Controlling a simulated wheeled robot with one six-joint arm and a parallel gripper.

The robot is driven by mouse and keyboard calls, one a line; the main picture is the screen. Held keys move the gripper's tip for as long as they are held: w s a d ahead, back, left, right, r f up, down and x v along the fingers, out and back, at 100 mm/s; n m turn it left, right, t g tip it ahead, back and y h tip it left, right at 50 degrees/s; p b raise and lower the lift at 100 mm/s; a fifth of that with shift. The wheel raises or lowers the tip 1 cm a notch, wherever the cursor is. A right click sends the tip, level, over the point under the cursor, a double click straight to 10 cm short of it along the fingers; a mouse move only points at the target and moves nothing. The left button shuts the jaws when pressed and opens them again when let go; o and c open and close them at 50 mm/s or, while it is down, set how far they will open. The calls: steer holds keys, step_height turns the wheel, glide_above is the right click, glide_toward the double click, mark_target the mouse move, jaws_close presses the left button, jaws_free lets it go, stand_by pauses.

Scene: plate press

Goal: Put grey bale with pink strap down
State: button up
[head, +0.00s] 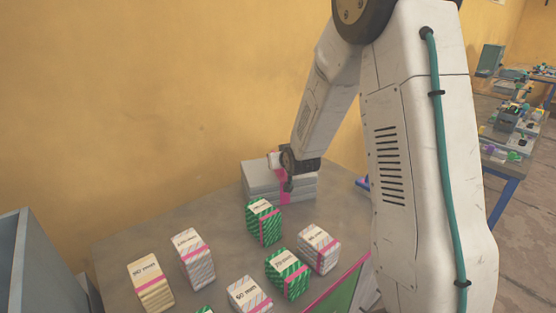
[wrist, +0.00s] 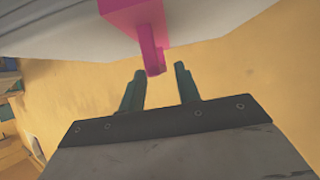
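The grey bale with the pink strap (head: 261,179) lies flat at the back of the grey table (head: 125,246), close to the yellow wall. In the wrist view its pale underside or side fills the top, with the pink strap (wrist: 133,12) and a narrow pink tab hanging from it.
Several smaller strapped stacks stand in front of the bale, among them a green one (head: 264,223), a white one (head: 194,260) and a cream one (head: 150,284). A grey bin (head: 40,268) stands at the left. Bare tabletop shows left of the bale. Cluttered benches (head: 512,125) are far right.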

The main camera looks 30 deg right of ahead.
steer(key=s+a+r+g, duration=0.3)
steer(key=s+a+r, duration=0.1)
steer(key=s, duration=1)
steer(key=s+a+r+n+g+y, duration=0.1)
steer(key=s+a+r+g, duration=0.3)
steer(key=s, duration=1)
steer(key=s+a+r+n+g+y, duration=0.1)
steer(key=s+a+r+g, duration=0.2)
steer(key=s, duration=1.2)
step_height(320, 180, up, 4)
steer(key=shift+a+f+g, duration=0.15)
steer(key=shift+a+g, duration=0.25)
steer(key=shift+a, duration=0.85)
